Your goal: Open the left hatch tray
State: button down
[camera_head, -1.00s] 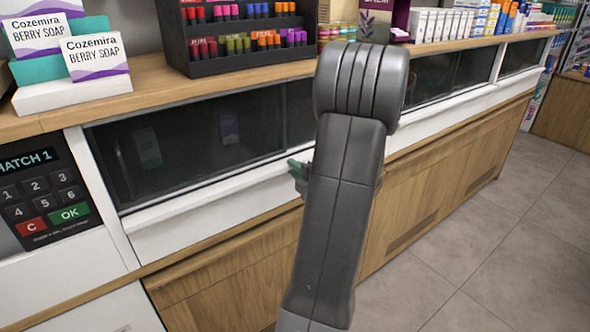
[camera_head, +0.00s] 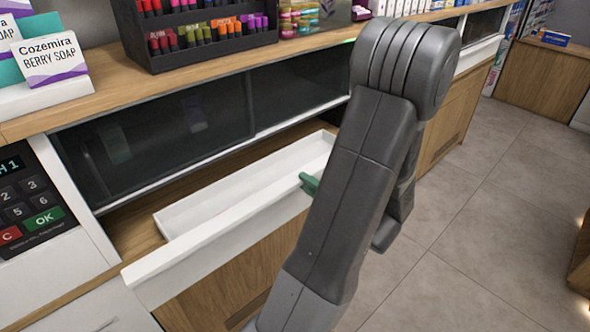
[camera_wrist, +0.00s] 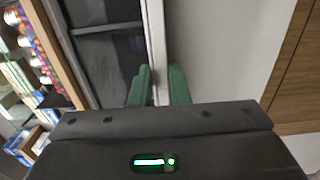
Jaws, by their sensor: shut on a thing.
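The left hatch tray (camera_head: 235,211) is a shallow white tray with a long white front panel. It stands pulled out from the counter below the dark glass hatch (camera_head: 160,135), and its empty inside shows. My gripper (camera_head: 309,183) has green fingers at the right part of the tray's front edge; my arm hides most of it in the head view. In the wrist view the two green fingers (camera_wrist: 158,88) are shut on the white front edge of the tray (camera_wrist: 156,45), one on each side.
A keypad (camera_head: 28,205) with a green OK button is left of the hatch. Soap boxes (camera_head: 52,60) and a black rack of coloured items (camera_head: 195,35) stand on the wooden counter above. The grey tiled floor (camera_head: 470,220) at right is clear.

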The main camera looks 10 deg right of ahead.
jog(key=shift+v, duration=0.85)
jog(key=c, duration=1.4)
grip_release()
jog(key=shift+o, duration=0.2)
jog(key=b+v, duration=0.1)
jog(key=v, duration=1.2)
jog(key=shift+s+d, duration=0.25)
jog(key=shift+s, duration=0.1)
jog(key=shift+w, duration=0.1)
